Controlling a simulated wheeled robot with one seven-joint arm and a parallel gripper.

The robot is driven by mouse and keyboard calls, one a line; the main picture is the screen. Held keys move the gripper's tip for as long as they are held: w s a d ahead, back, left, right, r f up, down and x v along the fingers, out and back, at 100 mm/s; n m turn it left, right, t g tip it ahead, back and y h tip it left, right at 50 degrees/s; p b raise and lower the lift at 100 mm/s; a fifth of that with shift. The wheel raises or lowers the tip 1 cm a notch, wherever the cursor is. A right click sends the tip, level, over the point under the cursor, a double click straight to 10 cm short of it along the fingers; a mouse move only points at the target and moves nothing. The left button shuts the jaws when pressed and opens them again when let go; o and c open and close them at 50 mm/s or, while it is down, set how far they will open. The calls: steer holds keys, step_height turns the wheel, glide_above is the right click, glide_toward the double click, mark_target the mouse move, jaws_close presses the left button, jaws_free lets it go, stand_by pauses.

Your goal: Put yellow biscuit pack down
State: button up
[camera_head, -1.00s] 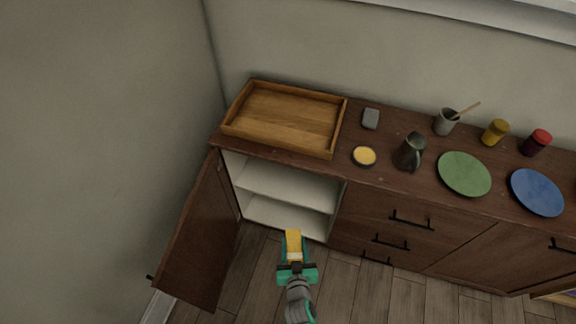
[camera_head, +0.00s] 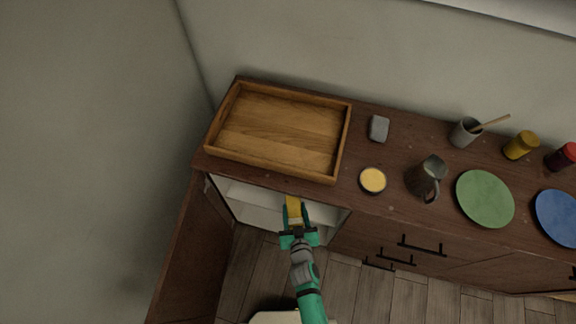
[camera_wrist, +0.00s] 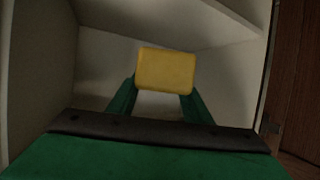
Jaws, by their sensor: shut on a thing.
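The yellow biscuit pack (camera_head: 293,207) is between the fingers of my gripper (camera_head: 295,222), which is shut on it. In the head view the pack is at the open front of the cupboard, just below the counter's front edge. In the wrist view the yellow pack (camera_wrist: 166,69) shows as a flat block between the two green fingers, with pale cupboard walls around it. My gripper (camera_wrist: 162,95) points into the cupboard. The pale inside of the cupboard (camera_head: 250,202) is partly hidden by the counter and my gripper.
The open cupboard door (camera_head: 187,262) stands to the left. A wooden tray (camera_head: 342,150) lies on the counter above. A yellow-topped round tin (camera_head: 372,180), a dark jug (camera_head: 425,176), a green plate (camera_head: 485,199) and a blue plate (camera_head: 562,216) stand to the right.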

steer(key=a+x, duration=0.1)
steer(key=x, duration=0.4)
steer(key=f+x, duration=0.1)
steer(key=x, duration=0.4)
steer(key=s+a+f+x, duration=0.1)
steer(key=x, duration=0.4)
steer(key=shift+a+f, duration=0.15)
steer(key=shift+a, duration=0.25)
steer(key=shift+w+d+f, duration=0.15)
steer(key=shift+w+f, duration=0.05)
steer(key=shift+f, duration=0.25)
steer(key=shift+w+f, duration=0.4)
steer(key=shift+a+f, duration=0.1)
steer(key=shift+f, duration=0.65)
steer(key=shift+a+f, duration=0.15)
steer(key=shift+f, duration=0.65)
steer(key=shift+w+f, duration=0.1)
steer(key=shift+f, duration=0.05)
steer(key=o, duration=1.2)
steer(key=shift+c, duration=0.2)
